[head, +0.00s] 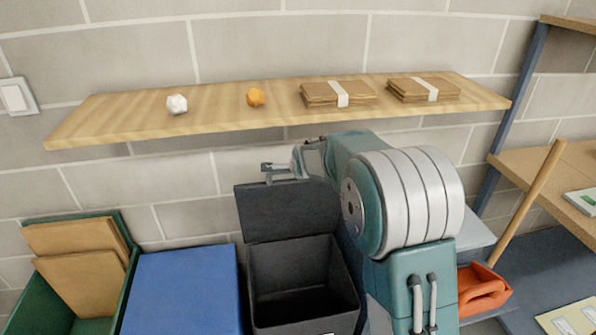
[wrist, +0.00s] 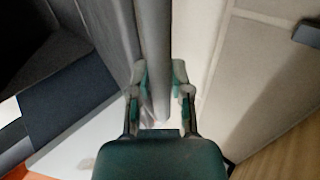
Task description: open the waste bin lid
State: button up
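The waste bin (head: 305,318) is a dark grey box on the floor in the head view, its mouth uncovered. Its lid (head: 285,214) stands raised, nearly upright, at the back of the bin. My gripper (head: 268,173) is at the lid's top edge, reaching in from the right. In the wrist view my gripper (wrist: 160,80) has its two fingers apart, with a long grey edge (wrist: 157,40), apparently the lid's, running between them. I see no clear grip on it. The arm hides the bin's right side.
A wooden shelf (head: 220,115) hangs above the gripper, holding crumpled balls and banded brown stacks. A blue bin (head: 180,292) and a green bin (head: 128,225) with cardboard stand left. An orange dustpan (head: 484,290) and a rack (head: 507,100) are right.

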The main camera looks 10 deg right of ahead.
jog(key=shift+o, duration=1.3)
jog(key=v, duration=1.2)
jog(key=shift+a, duration=0.15)
jog(key=s+d+n+g, duration=0.1)
jog(key=s+n, duration=0.7)
jog(key=s, duration=0.9)
jog(key=s+d+n+g, duration=0.2)
jog(key=s+n, duration=0.7)
jog(key=s, duration=0.8)
jog(key=shift+s+d+n+g, duration=0.2)
jog(key=shift+s+n+g, duration=0.15)
jog(key=shift+g, duration=0.15)
